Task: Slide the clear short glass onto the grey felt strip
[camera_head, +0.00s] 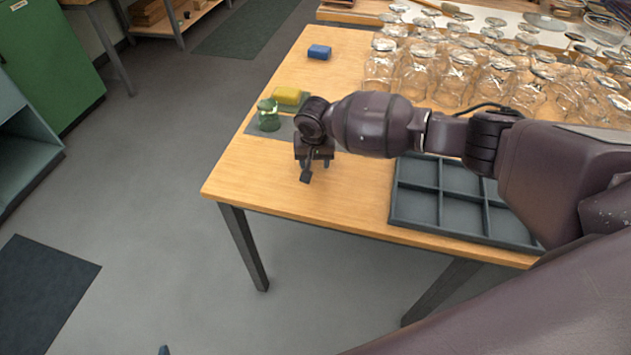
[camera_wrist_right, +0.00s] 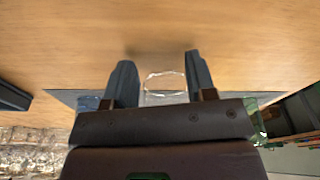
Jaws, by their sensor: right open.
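My right gripper (camera_head: 310,163) is low over the table's left part, just right of the grey felt strip (camera_head: 254,126). In the right wrist view its two fingers (camera_wrist_right: 159,63) are apart, with the rim of a clear glass (camera_wrist_right: 165,74) showing between them. The glass's lower part is hidden by the gripper body, and I cannot tell whether the fingers touch it. The felt strip (camera_wrist_right: 64,97) shows behind the fingers. In the head view my gripper and wrist hide the clear glass. My left gripper is not in view.
A green glass jar (camera_head: 268,115) stands on the strip's left part, with a yellow block (camera_head: 288,96) behind it. Several clear jars (camera_head: 455,80) crowd the back right. A dark compartment tray (camera_head: 440,208) lies at the right front.

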